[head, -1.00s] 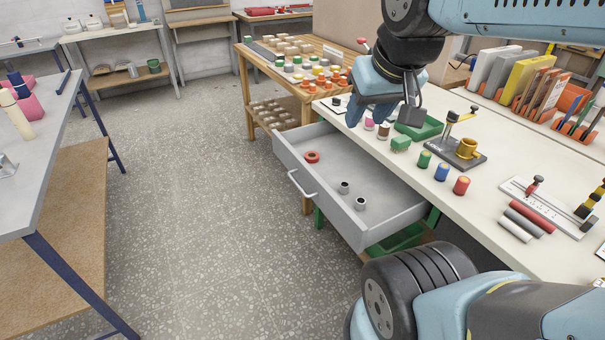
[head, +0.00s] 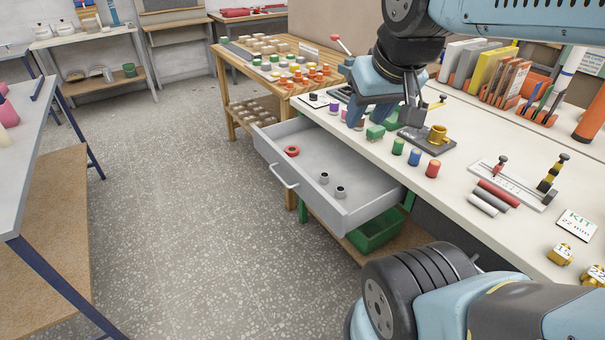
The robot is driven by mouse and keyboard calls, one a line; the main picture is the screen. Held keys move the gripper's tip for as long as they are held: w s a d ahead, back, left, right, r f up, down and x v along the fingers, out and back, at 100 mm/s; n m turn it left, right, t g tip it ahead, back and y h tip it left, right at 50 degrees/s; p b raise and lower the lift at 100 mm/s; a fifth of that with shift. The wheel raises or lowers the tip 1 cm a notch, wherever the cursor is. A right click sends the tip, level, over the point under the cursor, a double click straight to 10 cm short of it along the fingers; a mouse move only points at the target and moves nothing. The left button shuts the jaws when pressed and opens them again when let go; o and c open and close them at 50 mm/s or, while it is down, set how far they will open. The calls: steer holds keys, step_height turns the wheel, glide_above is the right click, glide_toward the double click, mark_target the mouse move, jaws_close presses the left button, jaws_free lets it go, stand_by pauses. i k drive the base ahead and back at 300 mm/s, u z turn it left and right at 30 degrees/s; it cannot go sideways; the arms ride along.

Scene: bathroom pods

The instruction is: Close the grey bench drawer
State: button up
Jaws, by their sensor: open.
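The grey bench drawer (head: 346,209) is pulled well out from under the white-topped bench (head: 463,232). Its bar handle (head: 283,176) is on the front panel, facing the open floor at left. Inside lie a red ring (head: 292,151) and two small grey fittings (head: 332,185). My gripper (head: 384,112) hangs over the far part of the bench top, behind and to the right of the drawer, near a green block. It is apart from the drawer. The jaws are open; the fingertips are partly hidden behind the arm.
Small coloured cylinders (head: 415,157), a dark stand with a brass cup (head: 437,135) and a ruler fixture (head: 513,184) stand on the bench. A green bin (head: 377,232) sits below the drawer. A wooden table (head: 233,62) stands behind. The speckled floor (head: 180,200) at left is clear.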

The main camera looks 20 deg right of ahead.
mark_target(369, 192)
steer(key=z, duration=0.05)
steer(key=k, duration=0.65)
steer(key=u, duration=0.2)
steer(key=i, duration=0.85)
steer(key=u, duration=0.4)
steer(key=k, duration=1.15)
steer(key=u, duration=0.65)
steer(key=i, duration=0.8)
steer(key=z, duration=0.15)
